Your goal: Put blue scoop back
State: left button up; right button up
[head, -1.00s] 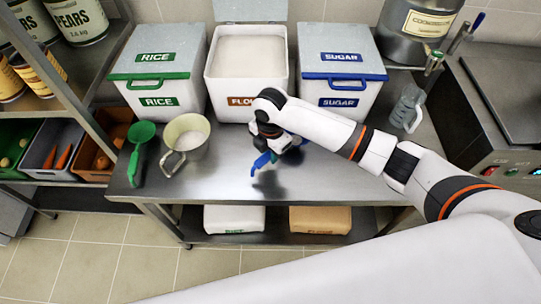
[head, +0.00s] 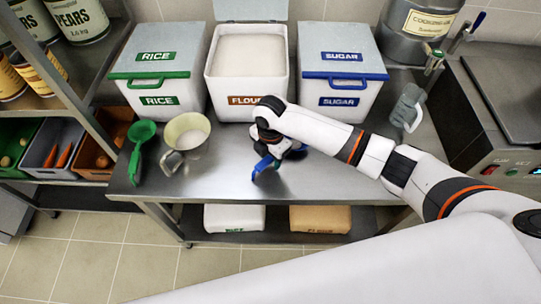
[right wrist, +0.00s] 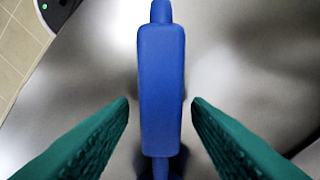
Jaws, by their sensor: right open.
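The blue scoop (head: 263,167) is on the steel table in front of the flour bin, partly hidden by my right gripper (head: 276,160). In the right wrist view its blue handle (right wrist: 161,90) runs up the middle. The green fingers of the right gripper (right wrist: 160,108) are open on both sides of the handle, with a gap on each side. The sugar bin (head: 342,75), white with a blue handle bar and blue labels, stands at the back right with its lid shut. My left gripper is not in view.
The rice bin (head: 158,78) is shut; the flour bin (head: 248,98) is open and full of white powder. A grey jug (head: 407,106) is at the right. The table front (head: 225,182) is clear.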

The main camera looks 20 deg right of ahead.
notch_tip(320, 180, up, 12)
dwell(0.4)
dwell(0.4)
